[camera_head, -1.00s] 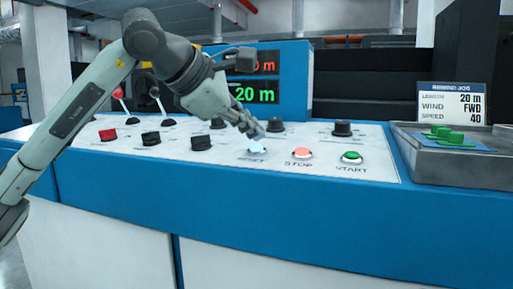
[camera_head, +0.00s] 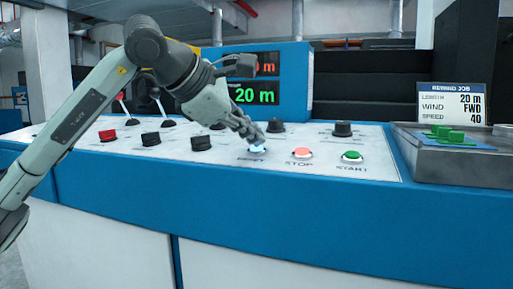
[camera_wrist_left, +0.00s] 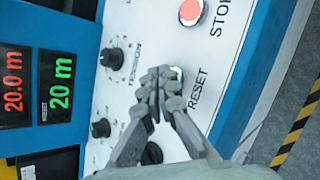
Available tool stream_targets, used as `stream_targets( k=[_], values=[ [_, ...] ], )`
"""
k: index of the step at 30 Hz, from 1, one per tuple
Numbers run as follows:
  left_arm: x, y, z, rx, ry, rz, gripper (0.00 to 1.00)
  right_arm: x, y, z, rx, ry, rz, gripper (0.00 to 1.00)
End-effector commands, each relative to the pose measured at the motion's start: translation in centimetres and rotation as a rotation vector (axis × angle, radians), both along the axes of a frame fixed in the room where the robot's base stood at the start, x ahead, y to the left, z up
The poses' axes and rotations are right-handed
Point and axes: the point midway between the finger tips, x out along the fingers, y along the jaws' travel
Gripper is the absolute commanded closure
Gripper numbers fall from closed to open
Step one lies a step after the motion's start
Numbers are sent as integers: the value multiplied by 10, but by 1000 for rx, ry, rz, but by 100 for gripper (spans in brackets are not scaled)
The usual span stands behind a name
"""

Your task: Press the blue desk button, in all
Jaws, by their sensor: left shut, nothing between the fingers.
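The blue button (camera_head: 257,149) glows pale blue above the RESET label on the white sloped panel. My left gripper (camera_head: 257,140) comes in from the left, shut and empty, with its fingertips right at the button and covering its upper part. In the left wrist view the shut fingers (camera_wrist_left: 166,80) hide most of the button, and only a rim (camera_wrist_left: 178,72) shows beside the RESET label. I cannot tell whether the fingertips touch it or whether it is pushed in. My right gripper is not in view.
The red STOP button (camera_head: 302,153) and green START button (camera_head: 352,156) sit to the right. Black knobs (camera_head: 201,143) and levers (camera_head: 157,95) are on the panel's left and back. A grey tray (camera_head: 450,172) stands at the right. Displays (camera_head: 254,93) are behind.

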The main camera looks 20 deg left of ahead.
Motion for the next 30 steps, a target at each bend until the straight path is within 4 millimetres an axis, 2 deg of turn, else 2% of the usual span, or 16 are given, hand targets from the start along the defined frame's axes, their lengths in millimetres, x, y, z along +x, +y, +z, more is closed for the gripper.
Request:
stream_targets(
  k=[14,24,30],
  values=[
    [1,0,-3,1,2,1,100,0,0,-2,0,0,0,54],
    [-2,0,12,1,2,1,100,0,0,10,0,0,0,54],
    [-2,0,13,1,1,0,100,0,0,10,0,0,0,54]
  ],
)
